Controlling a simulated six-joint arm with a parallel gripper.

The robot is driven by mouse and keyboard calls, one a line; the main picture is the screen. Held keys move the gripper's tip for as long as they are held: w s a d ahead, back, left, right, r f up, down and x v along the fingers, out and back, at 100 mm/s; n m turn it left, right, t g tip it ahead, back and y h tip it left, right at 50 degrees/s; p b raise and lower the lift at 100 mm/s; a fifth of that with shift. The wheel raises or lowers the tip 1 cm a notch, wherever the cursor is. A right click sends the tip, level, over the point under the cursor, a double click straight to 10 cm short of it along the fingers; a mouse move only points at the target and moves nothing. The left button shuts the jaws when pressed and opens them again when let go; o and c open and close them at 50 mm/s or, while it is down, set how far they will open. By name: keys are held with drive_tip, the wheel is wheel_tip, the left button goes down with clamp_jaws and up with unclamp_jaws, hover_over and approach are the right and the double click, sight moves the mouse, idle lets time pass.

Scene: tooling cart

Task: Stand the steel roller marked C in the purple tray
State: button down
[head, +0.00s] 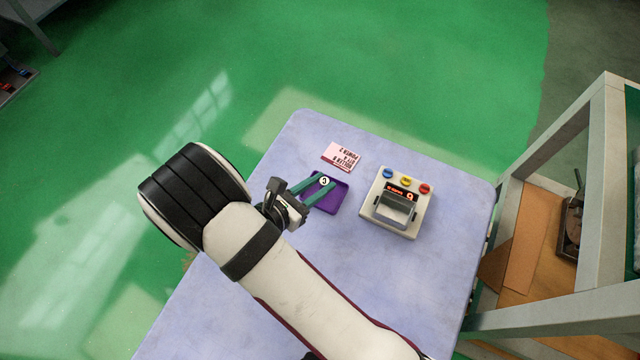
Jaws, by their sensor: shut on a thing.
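The steel roller (324,181) shows its round, pale top end with a dark mark. The mark is too small to read surely as C. My gripper (319,185) has teal fingers and is shut on the roller. It reaches in from the left, over the purple tray (341,197). The roller looks upright, over the back part of the tray. I cannot tell whether its lower end touches the tray floor, as its side is hidden. The front part of the tray is bare.
A pale pink card (342,157) with upside-down print lies behind the tray. A cream device (398,202) with blue, yellow and red buttons, a small lit display and a grey frame stands right of the tray. The table (440,270) is clear at front right.

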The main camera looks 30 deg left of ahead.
drive_tip(key=shift+f, duration=0.5)
drive_tip(key=shift+f, duration=0.15)
drive_tip(key=c, duration=0.7)
unclamp_jaws()
